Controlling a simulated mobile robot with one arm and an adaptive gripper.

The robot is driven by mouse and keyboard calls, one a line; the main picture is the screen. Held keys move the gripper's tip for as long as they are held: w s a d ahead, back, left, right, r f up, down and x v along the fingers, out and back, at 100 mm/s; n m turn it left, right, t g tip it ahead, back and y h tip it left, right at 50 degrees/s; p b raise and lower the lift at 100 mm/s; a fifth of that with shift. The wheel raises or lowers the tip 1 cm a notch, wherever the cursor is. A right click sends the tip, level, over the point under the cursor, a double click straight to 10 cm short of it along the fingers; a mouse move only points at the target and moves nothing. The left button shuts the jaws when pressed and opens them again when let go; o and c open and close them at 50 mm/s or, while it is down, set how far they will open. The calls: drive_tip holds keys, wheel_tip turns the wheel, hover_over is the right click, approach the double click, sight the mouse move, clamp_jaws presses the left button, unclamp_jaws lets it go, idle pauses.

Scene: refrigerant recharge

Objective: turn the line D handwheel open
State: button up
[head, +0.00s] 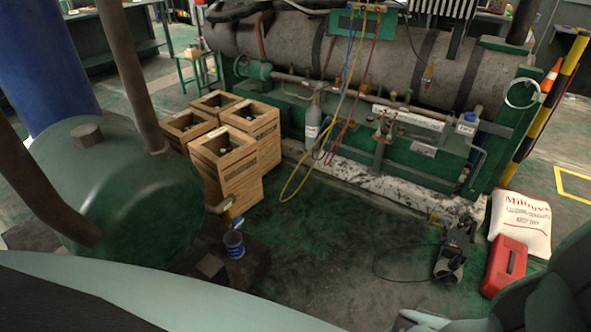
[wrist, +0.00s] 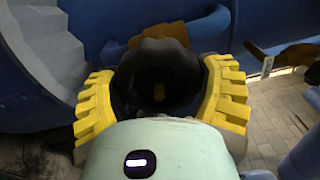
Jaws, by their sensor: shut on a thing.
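In the wrist view, a black handwheel (wrist: 152,66) with a lobed rim and a small brownish centre sits between the two yellow ribbed fingers of my gripper (wrist: 160,88). My gripper is shut on this handwheel, with one finger at its left side and one at its right. My pale green gripper body hides the wheel's lower edge. No line letter can be read on it. In the head view I see neither my gripper nor this handwheel.
Blue pipework (wrist: 205,30) surrounds the wheel in the wrist view. In the head view, a green tank (head: 120,190), wooden crates (head: 235,172), a white sack (head: 520,222) and a red case (head: 505,265) stand around a dark floor patch. A yellow hose (head: 310,165) hangs there.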

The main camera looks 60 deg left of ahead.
drive_tip(key=n, duration=0.2)
drive_tip(key=n+p, duration=0.1)
drive_tip(key=shift+r+n+p, duration=0.2)
drive_tip(key=shift+n+p, duration=0.1)
drive_tip(key=shift+n, duration=0.1)
drive_tip(key=n+p, duration=0.2)
drive_tip(key=n, duration=0.2)
drive_tip(key=shift+r+n, duration=0.1)
drive_tip(key=shift+n, duration=0.2)
drive_tip(key=n+p, duration=0.3)
drive_tip(key=n, duration=0.2)
drive_tip(key=n+p, duration=0.2)
drive_tip(key=n, duration=0.2)
drive_tip(key=shift+w+n, duration=0.1)
drive_tip(key=shift+n, duration=0.3)
drive_tip(key=n+p, duration=0.1)
drive_tip(key=n, duration=0.3)
drive_tip(key=shift+a+n+p, duration=0.1)
drive_tip(key=shift+n+p, duration=0.2)
drive_tip(key=n, duration=0.4)
drive_tip(key=shift+w+n, duration=0.1)
drive_tip(key=shift+n, duration=0.2)
drive_tip(key=n, duration=0.2)
drive_tip(key=n+b, duration=0.1)
drive_tip(key=n, duration=0.1)
drive_tip(key=shift+f, duration=0.3)
drive_tip(key=n+b, duration=0.2)
drive_tip(key=n, duration=0.2)
drive_tip(key=shift+n, duration=0.3)
